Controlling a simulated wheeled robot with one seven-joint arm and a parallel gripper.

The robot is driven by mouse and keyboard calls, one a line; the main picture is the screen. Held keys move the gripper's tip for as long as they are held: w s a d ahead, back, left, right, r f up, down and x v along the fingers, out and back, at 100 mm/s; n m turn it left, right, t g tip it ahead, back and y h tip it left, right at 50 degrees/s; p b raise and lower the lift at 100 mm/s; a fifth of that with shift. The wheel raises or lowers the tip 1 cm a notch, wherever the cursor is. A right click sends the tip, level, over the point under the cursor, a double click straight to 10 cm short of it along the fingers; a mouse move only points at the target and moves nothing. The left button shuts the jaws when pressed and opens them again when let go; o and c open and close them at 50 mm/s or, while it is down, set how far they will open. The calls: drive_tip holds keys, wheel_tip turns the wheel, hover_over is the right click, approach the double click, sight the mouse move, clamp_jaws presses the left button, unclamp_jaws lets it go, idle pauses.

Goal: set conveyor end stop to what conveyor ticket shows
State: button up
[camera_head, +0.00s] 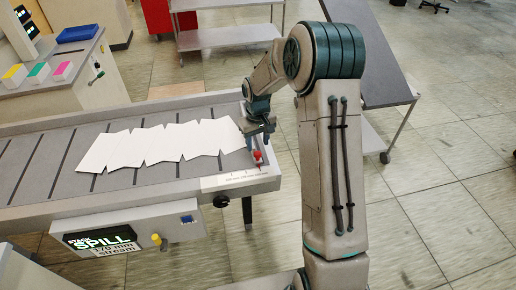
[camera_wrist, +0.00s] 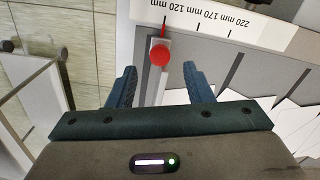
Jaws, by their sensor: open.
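The conveyor end stop is a grey bar with a red knob (camera_head: 257,155) at the right end of the conveyor. The wrist view shows the knob (camera_wrist: 160,54) by the leftmost mark of the printed scale (camera_wrist: 200,20), which seems to be 120 mm. The scale reads 220, 170 and 120 mm. The ticket (camera_head: 113,249) on the conveyor's front reads "mm stream", with a figure that looks like 170, below a dark panel reading "SPILL". My gripper (camera_wrist: 159,84) is open and empty. Its fingers are either side of the bar's line, short of the knob.
White sheets (camera_head: 160,143) lie overlapping on the conveyor belt (camera_head: 40,158), left of the stop. A yellow knob (camera_head: 156,239) is on the front box. A grey table (camera_head: 368,50) stands behind my arm. Tiled floor is clear at right.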

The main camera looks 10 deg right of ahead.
sight(258, 153)
drive_tip(key=shift+f, duration=2.15)
